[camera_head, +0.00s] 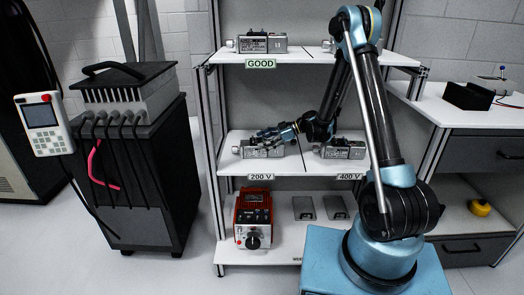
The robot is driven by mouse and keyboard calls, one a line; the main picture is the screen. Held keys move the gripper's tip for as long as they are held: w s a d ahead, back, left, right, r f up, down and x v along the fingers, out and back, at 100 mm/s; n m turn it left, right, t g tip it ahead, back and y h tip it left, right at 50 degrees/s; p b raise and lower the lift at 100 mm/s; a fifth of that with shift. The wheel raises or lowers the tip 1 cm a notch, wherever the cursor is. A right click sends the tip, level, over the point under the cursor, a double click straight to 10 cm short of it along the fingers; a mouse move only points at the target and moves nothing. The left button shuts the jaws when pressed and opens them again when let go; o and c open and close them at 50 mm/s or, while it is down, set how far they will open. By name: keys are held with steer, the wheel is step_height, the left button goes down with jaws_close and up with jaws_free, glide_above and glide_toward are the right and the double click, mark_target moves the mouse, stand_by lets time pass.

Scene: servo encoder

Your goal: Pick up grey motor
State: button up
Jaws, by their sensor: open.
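A grey motor (260,150) lies on the left half of the middle shelf, above the "200 V" label. A second grey motor (340,149) lies on the right half, near the "400 V" label. Another grey motor (262,43) is on the top shelf behind the "GOOD" label. My gripper (265,137) is open, at the left motor, and covers part of its upper side. I cannot tell whether the fingers touch it or only hang over it. My arm reaches in from the right and hides part of the shelves.
A red-topped device (254,212) and two grey plates (304,208) sit on the bottom shelf. A black cabinet stands left, a counter (465,112) with a black box (467,96) right.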

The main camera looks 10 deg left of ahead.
steer(key=shift+a, duration=0.1)
steer(key=shift+c, duration=0.3)
jaws_close()
